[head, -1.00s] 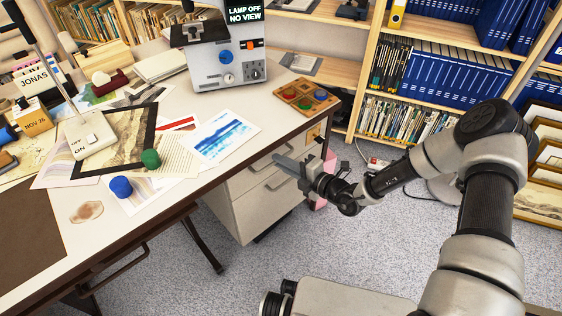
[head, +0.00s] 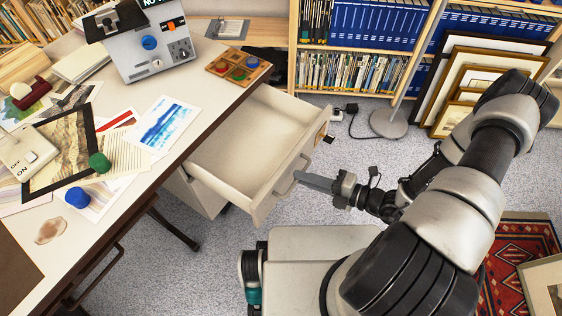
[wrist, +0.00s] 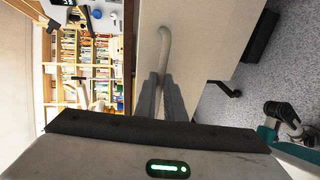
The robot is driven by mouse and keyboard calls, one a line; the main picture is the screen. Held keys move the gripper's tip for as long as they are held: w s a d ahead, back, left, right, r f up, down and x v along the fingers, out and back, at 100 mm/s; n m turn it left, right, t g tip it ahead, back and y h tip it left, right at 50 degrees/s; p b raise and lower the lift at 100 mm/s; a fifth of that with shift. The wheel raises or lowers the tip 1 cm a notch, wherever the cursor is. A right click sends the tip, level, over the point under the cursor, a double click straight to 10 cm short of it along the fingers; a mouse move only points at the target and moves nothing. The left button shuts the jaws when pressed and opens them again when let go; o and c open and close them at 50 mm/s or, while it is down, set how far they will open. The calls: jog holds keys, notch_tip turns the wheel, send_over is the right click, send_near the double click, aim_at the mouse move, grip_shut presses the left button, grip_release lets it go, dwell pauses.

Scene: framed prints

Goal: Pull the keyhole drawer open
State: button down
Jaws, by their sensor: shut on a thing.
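The top drawer (head: 236,150) of the pale cabinet under the desk stands well open, and its visible inside looks empty. A bar handle (head: 289,178) is on its front; it also shows in the wrist view (wrist: 164,45). My gripper (head: 300,178) is at the handle, with its fingers closed around the bar. In the wrist view my gripper (wrist: 160,85) has both fingers close together at the handle's near end. A small tan patch (head: 322,131) is at the drawer front's far end; I cannot make out a keyhole there.
The desk (head: 165,178) carries a grey lamp-viewer box (head: 150,45), prints, and blue and green knobs. Bookshelves (head: 350,75) and framed pictures (head: 470,75) stand behind. A lamp base (head: 388,123) and a cable are on the floor. A red rug (head: 515,255) lies at right.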

jog(key=s+d, duration=0.1)
jog(key=d, duration=0.1)
jog(key=s+d, duration=0.1)
jog(key=d, duration=0.1)
jog(key=shift+s, duration=0.35)
jog(key=c, duration=1.8)
grip_release()
jog(key=shift+c, duration=0.2)
jog(key=p+v, duration=0.1)
jog(key=v, duration=1.6)
jog(key=shift+d, duration=0.2)
jog(key=shift+s+f, duration=0.1)
jog(key=shift+s, duration=0.05)
